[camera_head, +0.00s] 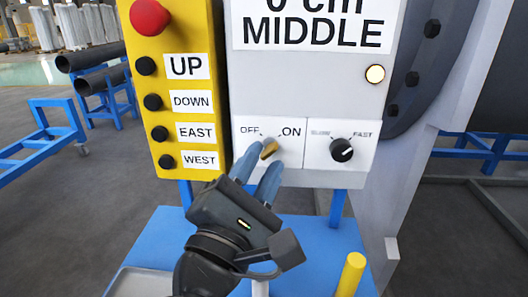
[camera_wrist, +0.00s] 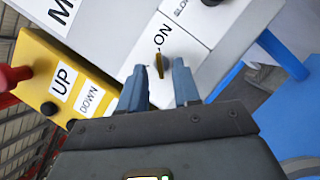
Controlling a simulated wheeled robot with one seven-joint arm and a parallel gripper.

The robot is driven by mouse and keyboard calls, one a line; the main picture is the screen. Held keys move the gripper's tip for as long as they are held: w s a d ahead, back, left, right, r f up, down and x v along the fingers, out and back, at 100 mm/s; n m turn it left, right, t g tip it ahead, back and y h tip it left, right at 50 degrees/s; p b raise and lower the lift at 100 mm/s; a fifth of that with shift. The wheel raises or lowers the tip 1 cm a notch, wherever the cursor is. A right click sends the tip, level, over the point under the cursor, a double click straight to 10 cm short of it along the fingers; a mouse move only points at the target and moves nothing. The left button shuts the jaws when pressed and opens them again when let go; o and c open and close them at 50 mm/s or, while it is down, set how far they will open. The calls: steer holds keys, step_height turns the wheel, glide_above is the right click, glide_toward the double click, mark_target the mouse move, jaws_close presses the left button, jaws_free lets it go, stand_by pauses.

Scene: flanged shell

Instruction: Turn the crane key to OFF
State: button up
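The brass crane key (camera_head: 269,149) sits in a white plate marked OFF at left and ON at right, on the grey control box. It is tilted, its upper end towards ON. My gripper (camera_head: 264,159) is in front of the key, its two blue fingers pointing up at it. In the wrist view the key (camera_wrist: 159,64) stands between the fingertips (camera_wrist: 160,72), with a gap visible on each side. The gripper is open. The OFF label is not readable in the wrist view.
Left of the plate is a yellow pendant (camera_head: 162,101) with black buttons and a red knob (camera_head: 149,17). A black speed knob (camera_head: 341,150) is right of the key. A lamp (camera_head: 375,74) glows above. A yellow post (camera_head: 351,273) rises from the blue surface (camera_head: 318,254) below.

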steer(key=shift+x, duration=0.8)
steer(key=shift+c, duration=0.4)
jaws_close()
